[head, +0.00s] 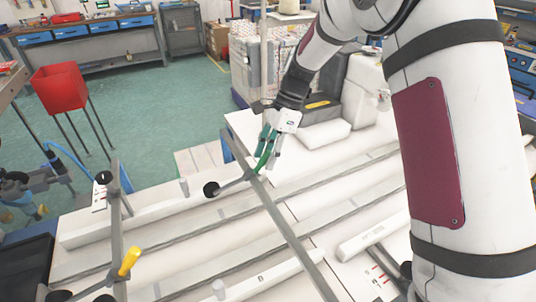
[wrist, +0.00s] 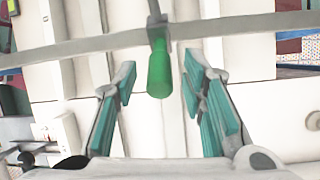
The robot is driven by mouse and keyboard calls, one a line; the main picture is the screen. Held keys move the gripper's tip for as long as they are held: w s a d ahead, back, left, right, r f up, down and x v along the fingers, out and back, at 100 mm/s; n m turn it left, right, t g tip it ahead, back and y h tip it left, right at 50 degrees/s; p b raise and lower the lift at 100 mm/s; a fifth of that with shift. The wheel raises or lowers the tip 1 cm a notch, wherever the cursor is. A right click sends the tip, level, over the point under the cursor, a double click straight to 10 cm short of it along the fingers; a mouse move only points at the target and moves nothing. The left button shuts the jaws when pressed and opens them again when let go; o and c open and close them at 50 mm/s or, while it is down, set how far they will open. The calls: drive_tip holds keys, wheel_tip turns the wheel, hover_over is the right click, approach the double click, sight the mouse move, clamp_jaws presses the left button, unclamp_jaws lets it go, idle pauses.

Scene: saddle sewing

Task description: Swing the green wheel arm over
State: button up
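The green wheel arm's handle (head: 265,157) stands at a long grey bar over the white table, in the middle of the head view. Its grey lever runs left to a black ball end (head: 211,189). In the wrist view the green handle (wrist: 159,72) hangs from a grey clamp on the bar, between my teal finger pads. My gripper (head: 270,146) is open around it. A gap shows on each side of the handle, so neither pad touches it there. The lower end of the handle is free in the wrist view.
A yellow handle (head: 129,262) on a second grey bar stands at the lower left. White rails and rods lie across the table (head: 205,277). A grey and black machine (head: 325,105) stands behind my gripper. A red bin (head: 60,88) on legs stands on the green floor.

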sight(250, 170)
clamp_jaws()
drive_tip(key=shift+a, duration=0.1)
drive_tip(key=shift+s+a+r+t+h+p, duration=0.3)
drive_tip(key=shift+a+r+h+p, duration=0.1)
drive_tip(key=shift+h+p, duration=0.3)
drive_tip(key=shift+s+a+r+t+h+p, duration=0.2)
drive_tip(key=shift+a+h+p, duration=0.15)
drive_tip(key=shift+h+p, duration=0.2)
drive_tip(key=shift+s+a+r+t+h+p, duration=0.1)
drive_tip(key=shift+a+r+t+h+p, duration=0.1)
drive_tip(key=shift+a+h+p, duration=0.25)
drive_tip(key=shift+s+a+r+t+h+p, duration=0.2)
drive_tip(key=shift+a+t+h+p, duration=0.25)
drive_tip(key=shift+h+p, duration=0.5)
drive_tip(key=shift+s+a+f+t+h+p, duration=0.15)
drive_tip(key=shift+a+t+h+p, duration=0.3)
drive_tip(key=shift+h, duration=0.6)
drive_tip(key=shift+a, duration=0.15)
